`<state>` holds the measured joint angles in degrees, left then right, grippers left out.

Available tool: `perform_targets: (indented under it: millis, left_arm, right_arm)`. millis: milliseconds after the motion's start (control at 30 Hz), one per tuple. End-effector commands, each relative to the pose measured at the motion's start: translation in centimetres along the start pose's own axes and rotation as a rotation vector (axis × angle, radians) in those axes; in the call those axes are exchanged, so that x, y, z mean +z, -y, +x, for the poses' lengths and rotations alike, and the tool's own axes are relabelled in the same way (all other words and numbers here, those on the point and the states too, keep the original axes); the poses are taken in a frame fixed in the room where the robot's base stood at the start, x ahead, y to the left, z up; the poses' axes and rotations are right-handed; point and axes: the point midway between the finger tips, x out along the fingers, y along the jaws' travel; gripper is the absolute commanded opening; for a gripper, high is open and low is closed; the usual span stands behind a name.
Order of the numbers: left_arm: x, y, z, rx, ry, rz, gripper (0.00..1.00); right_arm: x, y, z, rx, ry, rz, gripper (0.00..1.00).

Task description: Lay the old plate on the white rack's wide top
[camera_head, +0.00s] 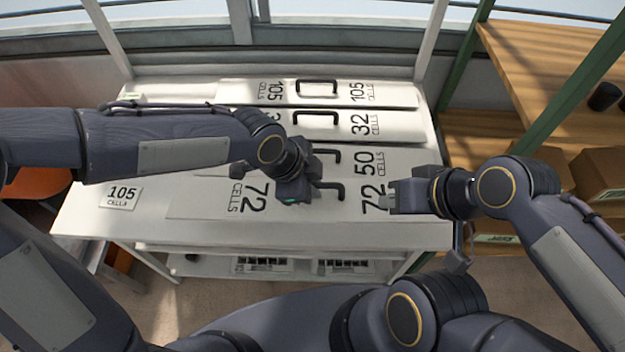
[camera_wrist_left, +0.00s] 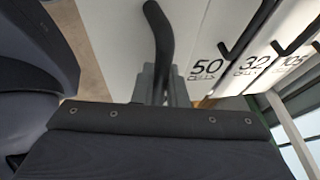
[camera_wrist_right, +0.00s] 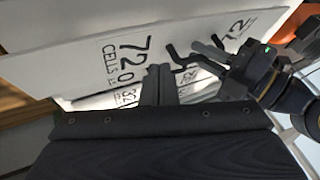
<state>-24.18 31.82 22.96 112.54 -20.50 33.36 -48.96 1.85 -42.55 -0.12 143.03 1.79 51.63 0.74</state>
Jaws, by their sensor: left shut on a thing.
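The white rack's wide top (camera_head: 150,226) holds several white plates with black handles, side by side. The plate marked 72 (camera_head: 215,198) is the nearest one and lies across the front part; I cannot tell whether it touches the top. My left gripper (camera_head: 308,188) is shut on this plate's black handle (camera_head: 331,187), also seen between the fingers in the left wrist view (camera_wrist_left: 160,40). My right gripper (camera_head: 392,196) is by the plate's right end, its fingers close together and empty in the right wrist view (camera_wrist_right: 158,85). Which plate is old is not marked.
Behind lie the plates marked 50 (camera_head: 390,160), 32 (camera_head: 395,125) and 105 (camera_head: 395,94). A 105 label (camera_head: 121,196) is at the top's left front. Dark trays (camera_head: 262,264) are on the lower shelf. Wooden shelves with boxes (camera_head: 600,172) stand at the right.

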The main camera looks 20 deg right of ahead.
Motion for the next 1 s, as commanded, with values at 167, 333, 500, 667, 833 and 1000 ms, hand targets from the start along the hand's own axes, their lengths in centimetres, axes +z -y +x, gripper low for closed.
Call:
perform_targets:
  millis: [167, 333, 500, 667, 833, 1000]
  left_arm:
    - [0.9, -0.4, 2.2, -0.002, -0.001, 0.0, 0.0]
    - [1.6, -0.8, 3.9, -0.002, -0.001, 0.001, 0.0]
    - [2.1, -1.0, 5.2, -0.003, -0.002, 0.001, 0.0]
    - [2.3, -1.2, 5.8, -0.003, -0.002, 0.001, 0.0]
    - [2.4, -1.2, 5.9, -0.003, -0.002, 0.001, 0.0]
    - [2.4, -1.2, 5.9, -0.003, -0.002, 0.0, 0.0]
  right_arm:
    - [0.8, -0.8, 1.6, 0.0, 0.0, 0.0, 0.0]
    - [1.4, -1.3, 2.8, 0.0, 0.0, 0.0, 0.0]
    - [1.9, -1.7, 3.8, 0.0, 0.0, 0.0, 0.0]
    - [2.2, -2.0, 4.3, 0.0, 0.0, 0.0, 0.0]
    - [2.2, -2.0, 4.4, 0.0, 0.0, 0.0, 0.0]
    - [2.2, -2.0, 4.4, 0.0, 0.0, 0.0, 0.0]
